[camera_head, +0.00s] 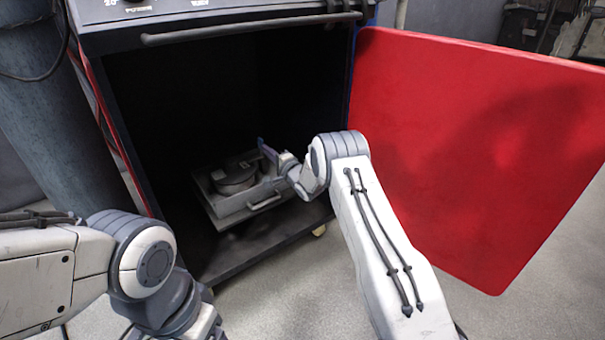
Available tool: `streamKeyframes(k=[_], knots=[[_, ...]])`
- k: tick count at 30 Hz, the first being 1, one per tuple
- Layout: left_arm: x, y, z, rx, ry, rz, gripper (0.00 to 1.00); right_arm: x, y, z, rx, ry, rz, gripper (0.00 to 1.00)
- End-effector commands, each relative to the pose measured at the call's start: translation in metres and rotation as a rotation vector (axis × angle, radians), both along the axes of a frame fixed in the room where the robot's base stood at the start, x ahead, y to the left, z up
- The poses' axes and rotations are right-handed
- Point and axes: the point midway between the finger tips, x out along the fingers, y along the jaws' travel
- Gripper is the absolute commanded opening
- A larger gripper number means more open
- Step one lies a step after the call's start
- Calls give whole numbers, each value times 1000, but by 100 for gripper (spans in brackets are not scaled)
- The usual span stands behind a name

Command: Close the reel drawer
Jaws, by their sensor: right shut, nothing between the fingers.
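The reel drawer (233,208) is a grey metal tray low inside the dark cabinet, tilted in the picture, with a bar handle (265,201) on its front. A round grey reel (234,177) sits in it. The drawer's front stands near the cabinet opening. My right gripper (264,145) is inside the cabinet, above the right end of the drawer front, shut and empty. I cannot tell if it touches the drawer. My left arm (150,265) is at the lower left; its fingertips are outside the picture.
The cabinet (240,262) has a red door (470,150) swung wide open on the right. A horizontal bar (250,27) runs along the cabinet's top front. A grey cylinder (50,130) stands at the left. The floor (310,285) before the cabinet is clear.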

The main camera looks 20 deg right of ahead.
Motion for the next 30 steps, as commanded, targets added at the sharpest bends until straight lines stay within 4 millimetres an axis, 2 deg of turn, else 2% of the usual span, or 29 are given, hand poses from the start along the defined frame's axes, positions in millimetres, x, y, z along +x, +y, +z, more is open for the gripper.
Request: streamKeyframes(k=[1,3,12,16,20,23,26,28,30], knots=[[0,0,12,0,0,0,72,-7,-1,6,3,4,1,0],[0,0,21,0,0,0,72,-20,-4,5,4,8,3,0],[0,0,48,-1,-1,0,72,-83,-25,3,5,6,1,0],[0,0,53,0,0,0,72,-98,-30,2,5,5,2,0],[0,0,55,0,0,0,72,-105,-28,4,-10,7,6,0],[0,0,57,0,0,0,72,-102,-11,15,-94,35,16,0],[0,0,59,0,0,0,72,-102,20,36,-267,98,39,0],[0,0,61,0,0,0,72,-111,47,54,-426,158,70,0],[0,0,63,0,0,0,72,-130,73,70,-588,223,119,0]])
